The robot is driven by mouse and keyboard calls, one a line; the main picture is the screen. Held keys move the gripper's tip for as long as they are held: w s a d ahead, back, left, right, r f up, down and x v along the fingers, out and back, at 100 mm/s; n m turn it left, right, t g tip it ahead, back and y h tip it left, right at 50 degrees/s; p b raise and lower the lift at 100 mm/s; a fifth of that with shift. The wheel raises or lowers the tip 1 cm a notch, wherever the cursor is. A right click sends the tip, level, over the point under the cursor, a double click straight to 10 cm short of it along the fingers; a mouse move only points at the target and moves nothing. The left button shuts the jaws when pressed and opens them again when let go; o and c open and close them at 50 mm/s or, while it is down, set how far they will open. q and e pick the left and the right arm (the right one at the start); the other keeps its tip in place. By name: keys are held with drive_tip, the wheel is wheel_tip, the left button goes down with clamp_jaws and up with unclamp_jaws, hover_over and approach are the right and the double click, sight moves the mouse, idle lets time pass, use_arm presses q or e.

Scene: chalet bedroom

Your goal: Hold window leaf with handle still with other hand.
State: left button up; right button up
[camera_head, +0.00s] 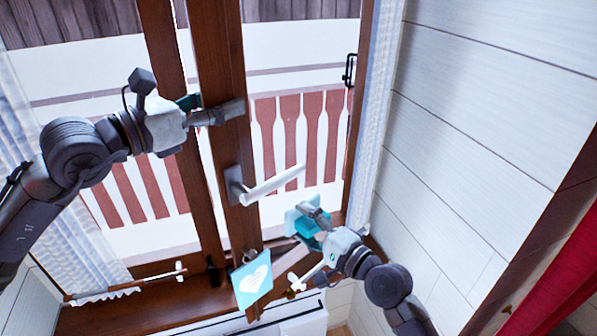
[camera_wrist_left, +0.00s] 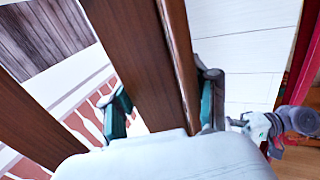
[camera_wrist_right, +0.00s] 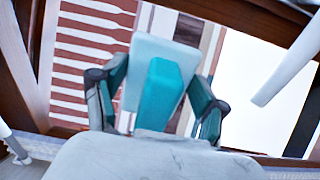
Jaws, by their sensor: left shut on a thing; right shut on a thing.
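The brown wooden window leaf (camera_head: 224,150) stands upright in the head view, ajar, with a pale metal handle (camera_head: 265,188) on its stile. My left gripper (camera_head: 212,112) is shut across the stile, above the handle. The left wrist view shows its fingers (camera_wrist_left: 165,100) on both sides of the wood (camera_wrist_left: 135,50). My right gripper (camera_head: 312,224) is below and right of the handle, apart from it. It is shut on a light-blue and teal block (camera_wrist_right: 163,88), which fills the space between its fingers. The handle also shows in the right wrist view (camera_wrist_right: 290,60).
A light-blue card with a white heart (camera_head: 252,283) is at the sill, left of my right gripper. A white plank wall (camera_head: 490,130) and a red curtain (camera_head: 560,265) are on the right. A railing with red-brown slats (camera_head: 290,130) is outside.

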use_arm(q)
drive_tip(key=o, duration=1)
drive_tip(key=shift+c, duration=0.2)
use_arm(e)
drive_tip(key=shift+f, duration=0.1)
drive_tip(key=shift+f+b, duration=0.35)
drive_tip(key=shift+b, duration=0.1)
use_arm(q)
drive_tip(key=b+v, duration=0.7)
drive_tip(key=v, duration=0.2)
use_arm(e)
wheel_tip(320, 180, down, 7)
